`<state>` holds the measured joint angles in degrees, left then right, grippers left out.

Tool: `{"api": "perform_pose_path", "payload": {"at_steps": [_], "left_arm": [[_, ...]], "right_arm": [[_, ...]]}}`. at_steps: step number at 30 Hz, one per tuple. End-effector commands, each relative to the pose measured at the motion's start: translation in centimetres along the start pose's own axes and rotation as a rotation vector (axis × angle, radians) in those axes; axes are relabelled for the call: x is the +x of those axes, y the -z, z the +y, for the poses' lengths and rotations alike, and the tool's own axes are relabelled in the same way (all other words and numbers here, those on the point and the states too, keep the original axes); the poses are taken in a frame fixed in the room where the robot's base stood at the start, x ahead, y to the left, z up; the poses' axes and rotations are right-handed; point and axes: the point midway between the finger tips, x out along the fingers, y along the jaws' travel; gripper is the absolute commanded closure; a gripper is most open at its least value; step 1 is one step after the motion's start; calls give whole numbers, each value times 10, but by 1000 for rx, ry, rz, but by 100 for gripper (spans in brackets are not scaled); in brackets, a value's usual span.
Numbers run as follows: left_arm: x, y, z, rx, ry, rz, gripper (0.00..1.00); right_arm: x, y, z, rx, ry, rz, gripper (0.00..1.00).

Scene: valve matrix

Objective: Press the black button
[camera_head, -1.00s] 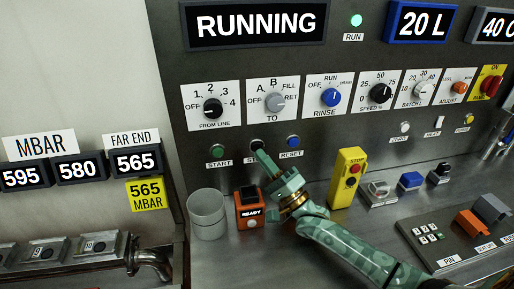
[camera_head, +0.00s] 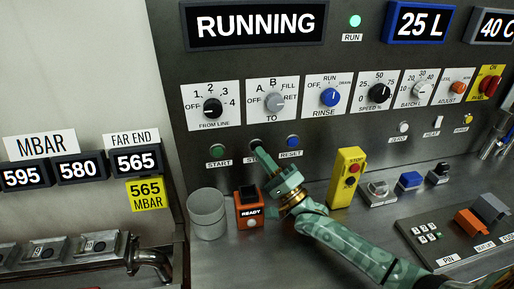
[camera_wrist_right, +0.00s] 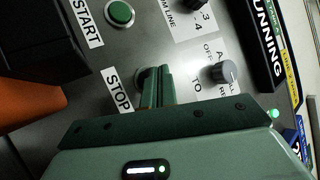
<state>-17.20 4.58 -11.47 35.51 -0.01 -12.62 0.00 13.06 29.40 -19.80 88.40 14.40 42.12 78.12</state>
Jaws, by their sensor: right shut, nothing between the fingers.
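The black button (camera_head: 256,143) sits above the STOP label on the panel, between the green START button (camera_head: 218,148) and the blue RESET button (camera_head: 293,141). It is mostly hidden by my right gripper (camera_head: 259,151), which is shut and empty, its tips right at the button. In the right wrist view the closed fingers (camera_wrist_right: 158,88) reach the panel beside the STOP label (camera_wrist_right: 120,91), and only a rim of the button shows behind them. I cannot tell whether it is pressed in. My left gripper is not in view.
The display reads RUNNING (camera_head: 255,22) and the RUN lamp (camera_head: 355,20) is lit green. Below stand a grey cup (camera_head: 207,214), an orange READY box (camera_head: 249,208) and a yellow STOP box (camera_head: 347,177). Knobs line the panel above.

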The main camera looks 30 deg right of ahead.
Motion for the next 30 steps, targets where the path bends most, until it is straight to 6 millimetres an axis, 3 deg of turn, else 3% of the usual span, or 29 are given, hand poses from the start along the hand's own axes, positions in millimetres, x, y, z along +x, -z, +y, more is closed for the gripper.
{"api": "perform_pose_path", "payload": {"at_steps": [30], "left_arm": [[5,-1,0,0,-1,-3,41]], "right_arm": [[5,6,11,-1,-11,2,100]]}}
